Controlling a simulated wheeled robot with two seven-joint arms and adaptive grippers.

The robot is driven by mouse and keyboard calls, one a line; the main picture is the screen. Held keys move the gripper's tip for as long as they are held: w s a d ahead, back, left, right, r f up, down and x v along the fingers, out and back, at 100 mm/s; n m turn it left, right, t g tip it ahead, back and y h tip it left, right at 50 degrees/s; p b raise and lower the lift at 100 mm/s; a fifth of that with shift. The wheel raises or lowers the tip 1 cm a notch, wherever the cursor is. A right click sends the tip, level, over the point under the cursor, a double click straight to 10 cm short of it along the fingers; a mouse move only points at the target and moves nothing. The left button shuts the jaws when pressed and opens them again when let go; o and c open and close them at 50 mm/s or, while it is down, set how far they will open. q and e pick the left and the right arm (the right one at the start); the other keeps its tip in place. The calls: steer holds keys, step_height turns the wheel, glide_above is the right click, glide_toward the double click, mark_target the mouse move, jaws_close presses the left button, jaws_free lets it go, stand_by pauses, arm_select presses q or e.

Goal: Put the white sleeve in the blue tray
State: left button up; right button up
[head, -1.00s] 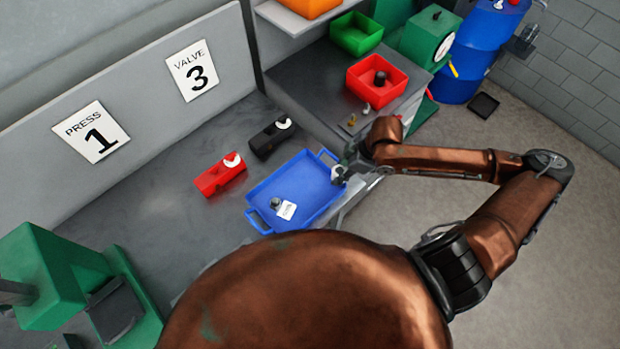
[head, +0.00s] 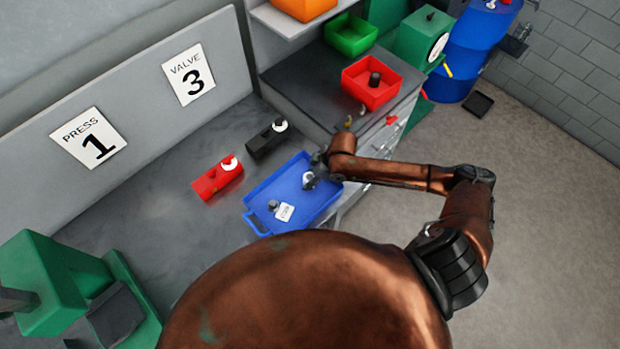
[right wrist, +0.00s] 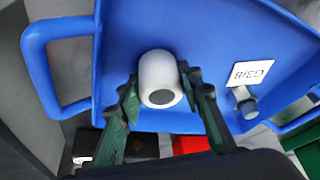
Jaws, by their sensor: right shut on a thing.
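The white sleeve (head: 307,178) is a short white cylinder with a dark hole in its end. My right gripper (head: 313,179) is shut on it and holds it over the right part of the blue tray (head: 262,190). In the right wrist view the sleeve (right wrist: 159,72) sits between the two green-black fingers, with the tray (right wrist: 205,35) behind it. I cannot tell whether the sleeve touches the tray floor. My left gripper is out of view.
A grey fitting (head: 272,205) and a white label card (head: 285,212) are in the tray's left part. A red block (head: 217,181) and a black block (head: 267,140) stand behind the tray. A red bin (head: 371,88) sits on the raised cabinet.

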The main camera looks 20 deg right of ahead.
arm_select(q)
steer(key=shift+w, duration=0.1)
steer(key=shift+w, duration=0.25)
arm_select(e)
steer(key=o, duration=1.2)
steer(key=shift+f, duration=0.1)
steer(key=shift+c, duration=0.2)
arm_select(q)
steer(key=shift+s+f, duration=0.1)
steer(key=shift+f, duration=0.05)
arm_select(e)
steer(key=v, duration=1.2)
